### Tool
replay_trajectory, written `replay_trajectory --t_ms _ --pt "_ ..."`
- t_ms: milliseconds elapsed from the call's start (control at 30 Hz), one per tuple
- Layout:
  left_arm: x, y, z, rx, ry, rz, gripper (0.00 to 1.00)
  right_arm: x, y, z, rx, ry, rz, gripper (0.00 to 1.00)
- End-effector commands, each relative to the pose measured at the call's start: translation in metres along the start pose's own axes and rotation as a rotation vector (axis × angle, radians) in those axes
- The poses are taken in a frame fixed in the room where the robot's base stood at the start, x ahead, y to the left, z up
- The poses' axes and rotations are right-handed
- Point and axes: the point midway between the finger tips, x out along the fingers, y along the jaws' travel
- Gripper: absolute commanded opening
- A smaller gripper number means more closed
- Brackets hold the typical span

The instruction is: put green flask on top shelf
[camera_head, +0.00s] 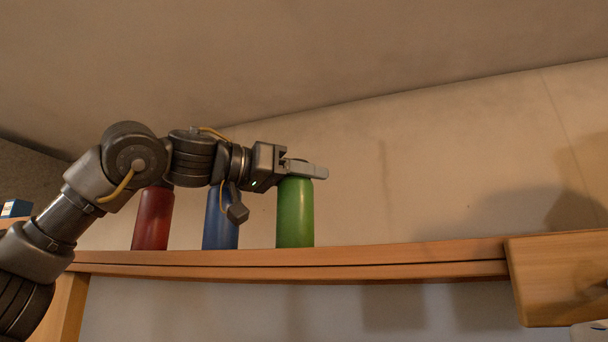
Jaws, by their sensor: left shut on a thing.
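The green flask (295,214) is upright at the front of the wooden top shelf (400,254), its base appearing at the shelf's edge line. From this low angle I cannot tell if the base touches the shelf. My left gripper (308,170) is shut on the flask near its top, and its fingers hide the cap. The left arm comes in from the left. My right gripper is not in view.
A blue flask (221,222) and a red flask (152,220) stand on the shelf to the left, partly behind my arm. The shelf is clear right of the green flask, up to a wooden panel (560,280). A small blue box (16,208) is at far left.

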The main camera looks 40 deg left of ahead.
Motion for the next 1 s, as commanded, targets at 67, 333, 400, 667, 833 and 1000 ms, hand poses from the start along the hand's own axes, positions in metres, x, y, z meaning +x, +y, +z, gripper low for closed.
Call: replay_trajectory --t_ms 67,333,400,667,833,1000 --pt "-0.001 0.001 0.000 0.002 0.004 0.002 0.00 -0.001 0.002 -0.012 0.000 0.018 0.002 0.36" --pt "0.001 0.002 0.002 0.001 0.004 0.004 0.00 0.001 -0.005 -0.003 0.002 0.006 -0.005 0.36" --pt "0.001 0.002 0.005 0.001 0.004 0.003 0.00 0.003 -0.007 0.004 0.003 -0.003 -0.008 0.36" --pt "0.000 0.001 0.004 0.001 0.002 0.001 0.67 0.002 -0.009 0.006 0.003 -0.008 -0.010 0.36" --pt "0.000 0.001 0.003 0.001 0.002 0.002 0.67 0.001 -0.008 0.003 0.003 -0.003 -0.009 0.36" --pt "-0.009 0.001 0.003 0.002 0.005 0.001 0.67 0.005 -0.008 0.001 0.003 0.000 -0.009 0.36"
